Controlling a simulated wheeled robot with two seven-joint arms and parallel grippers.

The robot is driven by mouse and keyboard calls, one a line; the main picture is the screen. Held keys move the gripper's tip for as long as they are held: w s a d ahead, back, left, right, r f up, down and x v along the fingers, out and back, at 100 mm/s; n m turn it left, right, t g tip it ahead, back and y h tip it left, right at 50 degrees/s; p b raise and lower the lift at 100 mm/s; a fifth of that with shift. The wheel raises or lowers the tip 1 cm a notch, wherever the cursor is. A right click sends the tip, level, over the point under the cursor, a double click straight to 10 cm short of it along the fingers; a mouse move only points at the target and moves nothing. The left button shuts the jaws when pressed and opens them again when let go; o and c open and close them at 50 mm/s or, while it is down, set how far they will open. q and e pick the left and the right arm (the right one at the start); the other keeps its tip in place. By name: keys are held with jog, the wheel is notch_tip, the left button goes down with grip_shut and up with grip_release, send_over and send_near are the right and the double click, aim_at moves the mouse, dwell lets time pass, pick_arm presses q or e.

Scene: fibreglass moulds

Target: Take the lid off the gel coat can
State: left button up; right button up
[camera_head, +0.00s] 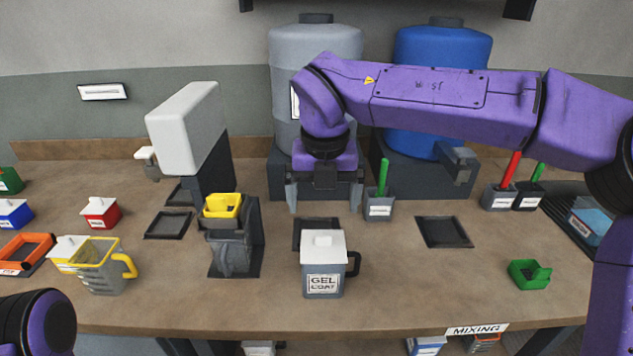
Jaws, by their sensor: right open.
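The gel coat can (323,284) stands upright on the bench, a grey container with a "GEL COAT" label and a dark handle on its right side. Its white lid (323,245) with a raised knob sits on top. My right gripper (324,205) points down behind and above the can, its two fingers spread wide with nothing between them. It is apart from the lid. Of my left arm, only a dark and purple link shows at the lower left corner; its gripper is out of view.
A clear jug with yellow handle (103,268) is farther left. A green container (528,274) is at the right. Large grey (318,50) and blue (440,60) tanks stand behind.

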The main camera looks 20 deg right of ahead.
aim_at(324, 235)
jog(key=f, duration=0.1)
jog(key=s+f, duration=0.1)
jog(key=f, duration=0.1)
jog(key=shift+s, duration=0.25)
jog(key=f, duration=0.2)
jog(key=w+f, duration=0.1)
jog(key=f, duration=0.1)
jog(key=w+f, duration=0.1)
jog(key=f, duration=0.1)
jog(key=shift+p, duration=0.4)
jog(key=shift+s+f, duration=0.1)
jog(key=shift+s+d, duration=0.1)
jog(key=shift+s, duration=0.15)
jog(key=shift+w, duration=0.1)
jog(key=c, duration=0.7)
pick_arm(q)
jog(key=shift+s+r, duration=0.55)
pick_arm(e)
jog(key=shift+r+p, duration=2.1)
jog(key=shift+r, duration=0.45)
pick_arm(q)
notch_tip(324, 235, up, 4)
jog(key=shift+r, duration=0.1)
